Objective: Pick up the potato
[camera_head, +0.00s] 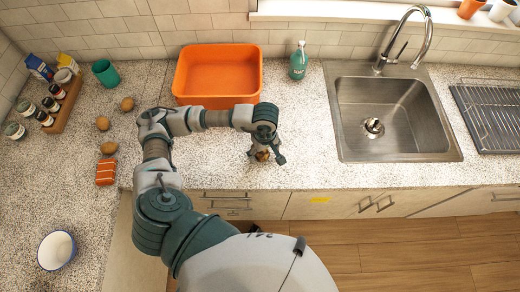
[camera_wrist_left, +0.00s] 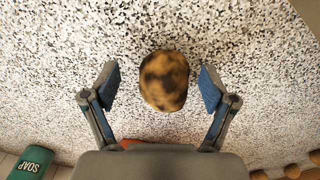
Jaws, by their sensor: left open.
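A brown potato with dark patches (camera_wrist_left: 164,80) lies on the speckled countertop. In the left wrist view it sits between the fingers of my left gripper (camera_wrist_left: 160,82), with a visible gap on each side. In the head view, my left gripper (camera_head: 266,156) points down near the counter's front edge, and the potato (camera_head: 262,156) shows partly hidden beneath it. The gripper is open and holds nothing. My right gripper is in neither view.
An orange tub (camera_head: 218,102) stands behind my left arm, with a green soap bottle (camera_head: 299,62) to its right. The sink (camera_head: 385,154) is further right. Several brown round items, including one (camera_head: 127,104), lie left, near a spice rack (camera_head: 62,104).

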